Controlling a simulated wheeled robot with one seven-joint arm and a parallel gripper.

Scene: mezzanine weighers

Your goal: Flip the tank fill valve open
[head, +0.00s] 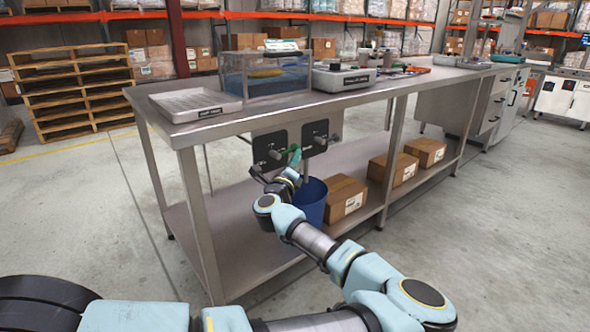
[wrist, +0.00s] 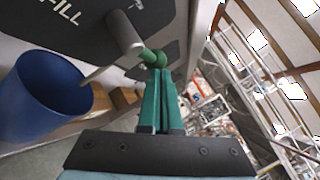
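A dark plate lettered FILL (wrist: 70,15) fills the upper left of the wrist view. A grey cylindrical valve stem (wrist: 125,35) stands out from it, with a thin grey lever (wrist: 100,73) near its end. My gripper (wrist: 154,60) has green fingers close together, their tips beside the stem; I cannot tell whether they touch the lever. Nothing shows held between them. In the head view my gripper (head: 295,152) is below the table edge, between a left dark valve plate (head: 266,139) and a right one (head: 309,132). The head view does not show their lettering clearly. A clear tank (head: 240,78) stands above.
A blue bin (head: 312,203) stands under the valves, and also shows in the wrist view (wrist: 40,100). A cardboard box (head: 344,193) is beside it on the lower shelf. A steel tabletop (head: 290,105) overhangs the plates. Open floor lies in front.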

